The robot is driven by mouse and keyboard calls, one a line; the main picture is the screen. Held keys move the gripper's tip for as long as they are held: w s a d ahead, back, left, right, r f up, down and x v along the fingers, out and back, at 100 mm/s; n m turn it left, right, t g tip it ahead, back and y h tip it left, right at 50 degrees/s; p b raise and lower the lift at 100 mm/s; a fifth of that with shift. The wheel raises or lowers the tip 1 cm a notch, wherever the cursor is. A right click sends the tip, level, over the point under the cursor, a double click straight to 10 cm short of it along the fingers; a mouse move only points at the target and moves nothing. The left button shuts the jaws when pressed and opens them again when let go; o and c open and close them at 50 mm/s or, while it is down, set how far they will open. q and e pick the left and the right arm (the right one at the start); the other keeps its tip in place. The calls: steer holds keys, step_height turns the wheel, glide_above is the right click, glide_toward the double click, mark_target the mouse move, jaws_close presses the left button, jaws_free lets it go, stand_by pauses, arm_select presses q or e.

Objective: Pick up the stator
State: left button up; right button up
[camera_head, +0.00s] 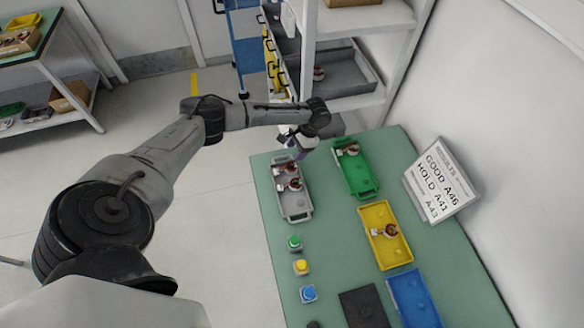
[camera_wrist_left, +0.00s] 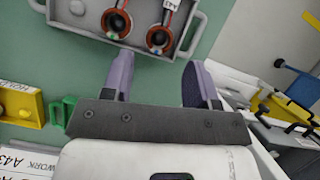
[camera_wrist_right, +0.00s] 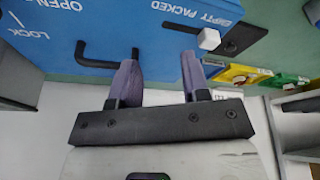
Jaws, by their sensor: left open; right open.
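Two copper-and-white stators, one (camera_head: 293,185) and another (camera_head: 290,168), lie in the grey tray (camera_head: 297,213) on the green table. The left wrist view shows them as copper rings, one (camera_wrist_left: 117,23) and another (camera_wrist_left: 158,38), with red and white leads. My left gripper (camera_wrist_left: 155,78) is open and empty, apart from both rings; in the head view it (camera_head: 297,148) hangs near the tray's far end. One stator (camera_head: 350,149) sits in the green tray (camera_head: 363,184) and one (camera_head: 386,231) in the yellow tray (camera_head: 397,261). My right gripper (camera_wrist_right: 160,75) is open and empty.
Green, yellow and blue buttons (camera_head: 301,267) stand in front of the grey tray. A blue tray (camera_head: 413,297) and a dark pad (camera_head: 364,308) lie nearer. A sign (camera_head: 441,181) stands right. The right wrist view shows a blue box (camera_wrist_right: 120,30) with a black handle (camera_wrist_right: 105,57).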

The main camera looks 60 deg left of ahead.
arm_select(q)
glide_above(285, 169)
steer(key=w, duration=0.2)
steer(key=f, duration=0.6)
steer(key=shift+s+d+f, duration=0.1)
steer(key=shift+s, duration=0.1)
steer(key=shift+w+x, duration=0.15)
steer(key=shift+x, duration=1.1)
steer(key=shift+w+x, duration=0.15)
steer(key=shift+x, duration=1.1)
steer(key=shift+f, duration=0.15)
steer(key=c, duration=0.6)
